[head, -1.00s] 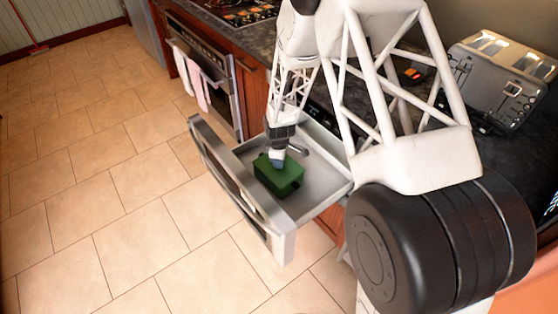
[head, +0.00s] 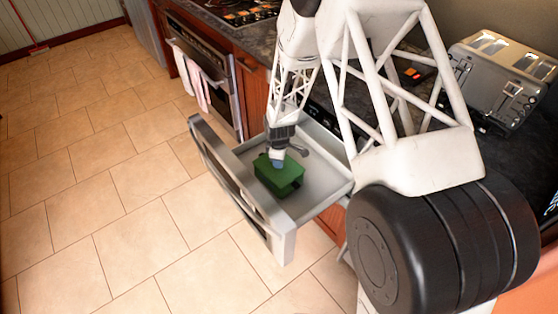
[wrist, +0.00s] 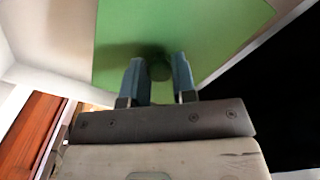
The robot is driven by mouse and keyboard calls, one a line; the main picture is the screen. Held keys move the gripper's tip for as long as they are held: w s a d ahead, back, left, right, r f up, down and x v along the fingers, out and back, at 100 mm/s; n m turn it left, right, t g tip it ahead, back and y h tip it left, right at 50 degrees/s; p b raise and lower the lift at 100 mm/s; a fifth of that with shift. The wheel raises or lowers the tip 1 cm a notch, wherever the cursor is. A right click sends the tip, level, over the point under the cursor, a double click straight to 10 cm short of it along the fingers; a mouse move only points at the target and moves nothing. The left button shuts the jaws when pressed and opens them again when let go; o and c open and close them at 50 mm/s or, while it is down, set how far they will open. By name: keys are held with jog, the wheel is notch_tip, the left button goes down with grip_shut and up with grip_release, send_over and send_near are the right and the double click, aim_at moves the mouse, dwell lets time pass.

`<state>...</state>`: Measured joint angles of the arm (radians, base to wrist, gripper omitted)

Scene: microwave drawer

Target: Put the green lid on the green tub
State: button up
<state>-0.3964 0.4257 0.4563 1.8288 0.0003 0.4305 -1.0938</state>
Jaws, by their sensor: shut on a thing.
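The green lid (head: 287,177) is at the top of the dark green tub (head: 272,191), which stands in the open drawer. The lid looks slightly askew over the tub; I cannot tell whether it rests on the rim or hovers just above it. My gripper (head: 276,161) comes down from above. In the wrist view, the two blue-grey fingers of my gripper (wrist: 160,68) are shut on the small round knob of the green lid (wrist: 215,30). The lid hides the tub's opening, and the tub is not clearly seen in the wrist view.
The grey drawer (head: 322,187) is pulled out, with a thick front panel (head: 240,200) on the left. A small dark-grey item (head: 299,149) lies near its back. A toaster (head: 500,75) stands on the dark counter at the right. The tiled floor (head: 100,180) is clear.

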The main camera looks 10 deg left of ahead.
jog(key=shift+f, duration=0.35)
dwell(1.1)
jog(key=o, duration=1.5)
jog(key=shift+r, duration=0.15)
jog(key=shift+r, duration=3.35)
